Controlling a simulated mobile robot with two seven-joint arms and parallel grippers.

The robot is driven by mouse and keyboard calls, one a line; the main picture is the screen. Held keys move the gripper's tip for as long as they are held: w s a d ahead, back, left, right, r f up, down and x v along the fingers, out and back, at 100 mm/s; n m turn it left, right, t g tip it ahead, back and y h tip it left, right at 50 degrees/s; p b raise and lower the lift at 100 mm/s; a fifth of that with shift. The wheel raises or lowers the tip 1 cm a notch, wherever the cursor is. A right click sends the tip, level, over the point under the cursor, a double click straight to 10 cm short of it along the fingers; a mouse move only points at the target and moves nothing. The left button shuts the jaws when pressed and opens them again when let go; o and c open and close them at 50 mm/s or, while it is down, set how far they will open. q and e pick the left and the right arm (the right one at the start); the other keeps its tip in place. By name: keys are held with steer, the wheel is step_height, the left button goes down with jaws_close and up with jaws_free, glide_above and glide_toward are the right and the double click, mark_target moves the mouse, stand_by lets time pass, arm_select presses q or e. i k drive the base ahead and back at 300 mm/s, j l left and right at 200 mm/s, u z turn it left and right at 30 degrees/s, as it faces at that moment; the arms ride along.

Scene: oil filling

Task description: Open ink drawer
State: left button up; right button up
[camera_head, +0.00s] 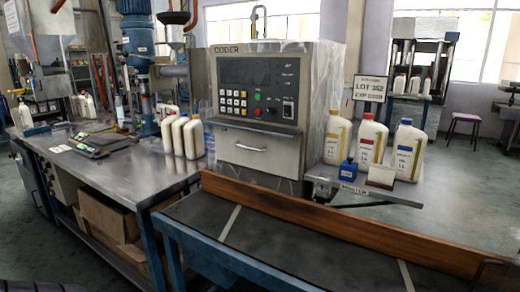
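The coder machine (275,65) stands in the middle of the view, a beige box with a dark control panel, a white keypad and coloured buttons. Below the panel is a light-coloured drawer front (270,162) with a silver bar handle (249,147). The drawer front looks flush with the machine, so it appears closed. A dark ledge above it shades its top edge. No label for ink is readable on it. Neither of my grippers is in view.
A conveyor (270,240) with a wooden side rail (330,218) runs in front of the machine. White bottles (370,142) and a blue ink bottle (347,172) stand right of it. A metal workbench (130,178) with a scale (98,144) and more bottles is at left.

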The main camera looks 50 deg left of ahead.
mark_target(281, 156)
steer(key=u, duration=1.6)
steer(key=i+j+z, duration=0.1)
steer(key=z, duration=0.6)
steer(key=i+j+z, duration=0.1)
steer(key=j+z, duration=0.75)
steer(key=j, duration=1.35)
